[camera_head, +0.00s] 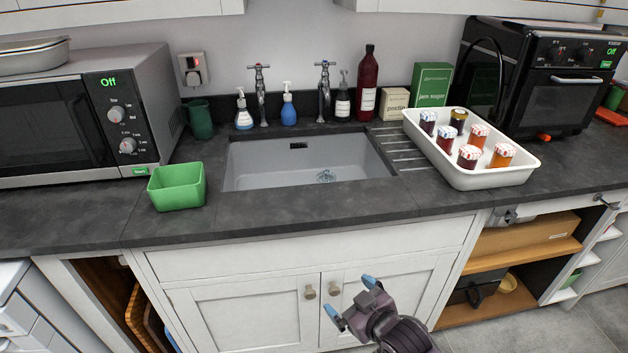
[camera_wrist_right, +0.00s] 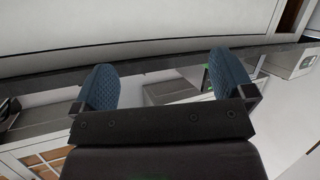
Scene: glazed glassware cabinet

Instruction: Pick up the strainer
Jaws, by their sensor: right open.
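I cannot make out a strainer for certain in either view. A grey metallic item (camera_head: 514,215) shows partly in the open cupboard at the right of the head view; I cannot tell what it is. My right gripper (camera_head: 351,299) is open and empty, in front of the white cupboard doors below the sink. In the right wrist view its two blue fingertips stand wide apart (camera_wrist_right: 165,80) with nothing held between them. My left gripper is not in view.
The dark worktop (camera_head: 290,222) holds a green tub (camera_head: 177,187), a microwave (camera_head: 85,115), a sink (camera_head: 300,165), a white tray (camera_head: 470,178) with several jars, and a black oven (camera_head: 545,80).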

